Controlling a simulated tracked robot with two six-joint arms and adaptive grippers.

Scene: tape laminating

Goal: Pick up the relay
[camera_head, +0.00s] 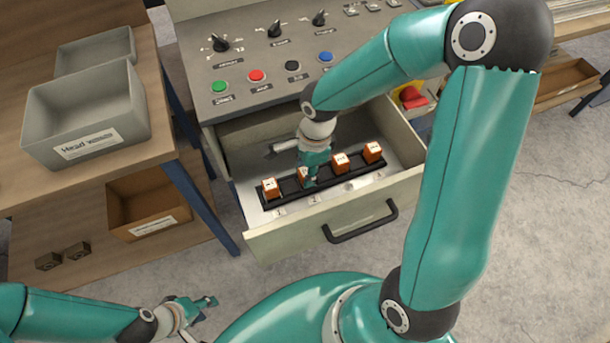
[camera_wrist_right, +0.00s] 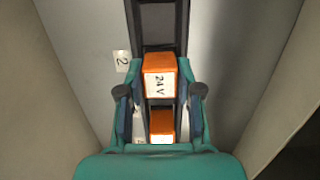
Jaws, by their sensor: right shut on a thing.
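Several orange relays with white labels stand in a row on a black rail (camera_head: 325,177) inside the open drawer (camera_head: 345,208). My right gripper (camera_head: 309,179) reaches down into the drawer and is shut on the second relay from the left (camera_head: 302,173), which it partly hides. In the right wrist view this relay (camera_wrist_right: 158,84) reads "24 V" and sits between the two fingers of the gripper (camera_wrist_right: 160,98), over the rail, near a "2" label. Another relay (camera_wrist_right: 161,125) shows below it. My left gripper (camera_head: 205,303) is low at the left, away from the drawer; its fingers look apart.
The control panel (camera_head: 290,60) with knobs and coloured buttons stands above the drawer. The drawer walls rise close around my right gripper. A grey bin (camera_head: 85,115) stands on the wooden table at left. A wooden box (camera_head: 148,203) is below it.

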